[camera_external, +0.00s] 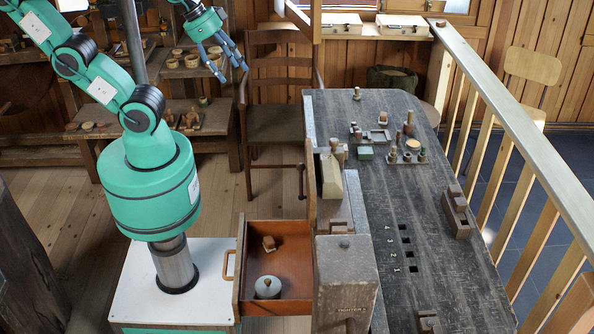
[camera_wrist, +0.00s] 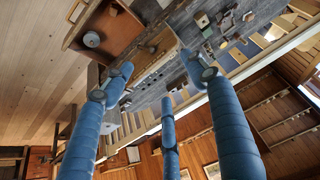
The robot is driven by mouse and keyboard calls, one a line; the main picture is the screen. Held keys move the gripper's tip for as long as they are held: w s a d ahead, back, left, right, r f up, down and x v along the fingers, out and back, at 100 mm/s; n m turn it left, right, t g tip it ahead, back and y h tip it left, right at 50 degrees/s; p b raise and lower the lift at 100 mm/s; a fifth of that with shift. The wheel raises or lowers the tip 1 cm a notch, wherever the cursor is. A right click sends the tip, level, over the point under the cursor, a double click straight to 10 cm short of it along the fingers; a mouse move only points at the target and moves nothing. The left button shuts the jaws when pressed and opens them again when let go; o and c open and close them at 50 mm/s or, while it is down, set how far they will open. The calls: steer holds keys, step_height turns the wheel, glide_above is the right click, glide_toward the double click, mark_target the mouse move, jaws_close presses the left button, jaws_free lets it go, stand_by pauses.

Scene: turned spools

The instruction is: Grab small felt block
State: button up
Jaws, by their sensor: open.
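A small green-topped block (camera_external: 365,153) lies on the dark workbench (camera_external: 400,200), left of a group of turned pieces. It may be the felt block; its material is too small to tell. My gripper (camera_external: 233,73) is open and empty, high in the air left of the bench and far from that block. In the wrist view, my gripper's blue fingers (camera_wrist: 164,82) are spread apart with nothing between them. The bench shows beyond them, at a tilt, and I cannot pick out the green block with certainty there.
An open drawer (camera_external: 240,268) holds a small wooden piece (camera_external: 268,243) and a round grey lidded pot (camera_external: 267,287). A chair (camera_external: 277,110) stands behind the drawer. A railing (camera_external: 520,130) runs along the bench's right side. Wooden pieces (camera_external: 457,212) stand near the bench's right edge.

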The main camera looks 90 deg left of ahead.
mark_target(383, 114)
steer(key=w+a+r+n+p, duration=0.1)
steer(key=w+a+r+n, duration=0.3)
steer(key=w, duration=0.6)
steer(key=w+a+r+n+p, duration=0.15)
steer(key=w+n, duration=0.35)
steer(key=w, duration=0.5)
steer(key=w+a+f+n+p, duration=0.1)
steer(key=w+a+f+n, duration=0.1)
steer(key=w+a+n, duration=0.3)
steer(key=w+a+f+n+g+p, duration=0.1)
steer(key=w+a+f, duration=0.1)
steer(key=w, duration=0.5)
steer(key=w+a+f+n+p, duration=0.1)
steer(key=w+a+f+n, duration=0.1)
steer(key=w+a, duration=0.3)
steer(key=w+a+f+n+h+p, duration=0.1)
steer(key=w+a+f+n+p, duration=0.1)
steer(key=w+a+f+n, duration=0.85)
steer(key=w+a+f+n+p, duration=0.1)
steer(key=w+a+f+n, duration=0.1)
steer(key=a+f, duration=0.6)
steer(key=w+a+f+n+p, duration=0.1)
steer(key=w+a+f+n, duration=0.2)
steer(key=a+f, duration=0.5)
step_height(383, 114, down, 4)
steer(key=shift+w+a+r+n, duration=0.15)
steer(key=shift+w+a+n, duration=0.15)
steer(key=shift+w+n, duration=0.05)
